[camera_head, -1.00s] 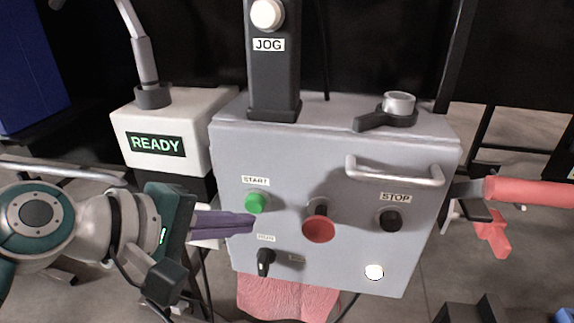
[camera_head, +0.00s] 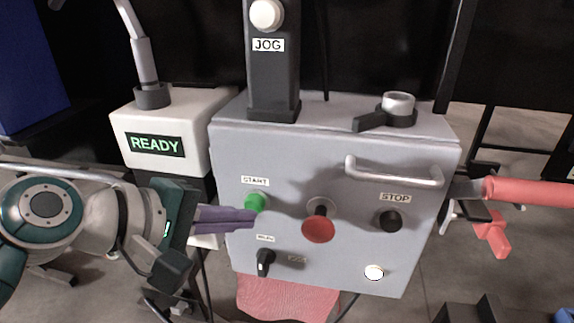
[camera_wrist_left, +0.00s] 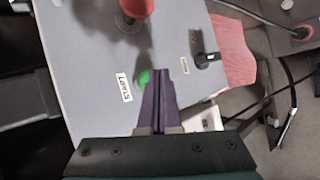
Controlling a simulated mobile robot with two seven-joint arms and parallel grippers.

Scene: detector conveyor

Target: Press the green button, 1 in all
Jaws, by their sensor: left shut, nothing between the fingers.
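The green button (camera_head: 255,202) sits under the START label on the front of the grey control box (camera_head: 290,165). My left gripper (camera_head: 253,217) is shut and empty, its purple fingertips at the lower edge of the button in the head view. In the left wrist view the green button (camera_wrist_left: 145,77) shows just beside the shut fingertips (camera_wrist_left: 160,73). I cannot tell whether the tips touch it. My right gripper is not in view.
A red mushroom button (camera_head: 318,229), a black STOP button (camera_head: 390,221), a black knob (camera_head: 264,262) and a white button (camera_head: 374,272) share the panel. A metal handle (camera_head: 394,174) juts out at the upper right. A white READY box (camera_head: 160,130) stands at the left.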

